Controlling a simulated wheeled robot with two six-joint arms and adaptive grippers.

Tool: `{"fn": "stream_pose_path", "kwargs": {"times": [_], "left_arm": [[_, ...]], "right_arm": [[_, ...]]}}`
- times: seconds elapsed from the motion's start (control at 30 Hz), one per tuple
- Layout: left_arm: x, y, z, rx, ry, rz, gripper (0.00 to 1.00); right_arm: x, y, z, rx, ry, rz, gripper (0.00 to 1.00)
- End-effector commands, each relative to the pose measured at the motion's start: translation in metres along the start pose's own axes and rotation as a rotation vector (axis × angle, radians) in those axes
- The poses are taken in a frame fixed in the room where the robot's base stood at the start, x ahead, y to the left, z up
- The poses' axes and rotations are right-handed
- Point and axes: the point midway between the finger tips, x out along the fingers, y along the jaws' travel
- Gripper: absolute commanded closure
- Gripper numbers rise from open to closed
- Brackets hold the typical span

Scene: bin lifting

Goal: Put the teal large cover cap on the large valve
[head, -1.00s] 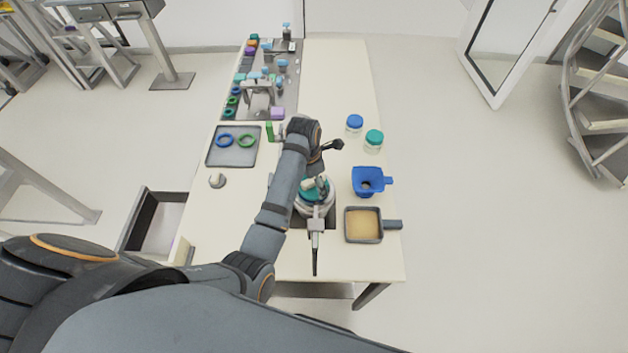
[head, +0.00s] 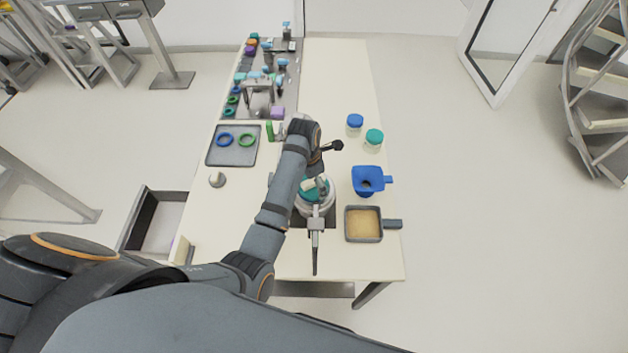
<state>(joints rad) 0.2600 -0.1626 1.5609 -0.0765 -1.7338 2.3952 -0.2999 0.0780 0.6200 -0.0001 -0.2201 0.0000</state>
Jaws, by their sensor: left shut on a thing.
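The teal large cover cap (head: 309,196) is at the top of the large valve, under my left gripper. The large valve (head: 330,207) is a round whitish body with a grey handle pointing toward the table's front edge. My left gripper (head: 314,186) is shut on the teal cap from above, and my arm hides part of both. The cap looks level over the valve; I cannot tell whether it is fully seated. My right gripper is not in view.
A blue funnel-like holder (head: 368,181) and a square pan (head: 348,225) stand right of the valve. Jars with blue (head: 355,120) and teal (head: 374,136) lids stand behind. A grey tray (head: 215,158) with blue and green rings lies left. The back right tabletop is clear.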

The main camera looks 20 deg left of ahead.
Motion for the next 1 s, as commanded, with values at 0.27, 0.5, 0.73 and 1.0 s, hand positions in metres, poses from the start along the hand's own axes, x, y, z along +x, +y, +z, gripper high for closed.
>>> {"fn": "stream_pose_path", "kwargs": {"times": [0.27, 0.5, 0.73, 1.0], "left_arm": [[0.0015, 0.0000, -0.0002, 0.000, 0.000, 0.000, 0.43], [0.0014, 0.0000, -0.0001, 0.000, 0.000, 0.000, 0.00], [0.0015, 0.0000, -0.0001, 0.000, 0.000, 0.000, 0.00], [-0.0013, 0.0002, 0.0005, 0.000, -0.001, 0.001, 0.00]], "right_arm": [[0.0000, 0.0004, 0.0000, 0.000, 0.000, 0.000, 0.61], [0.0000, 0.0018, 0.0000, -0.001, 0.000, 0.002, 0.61], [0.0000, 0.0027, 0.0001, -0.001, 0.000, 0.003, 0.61], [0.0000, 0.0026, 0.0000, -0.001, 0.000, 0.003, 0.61]]}}
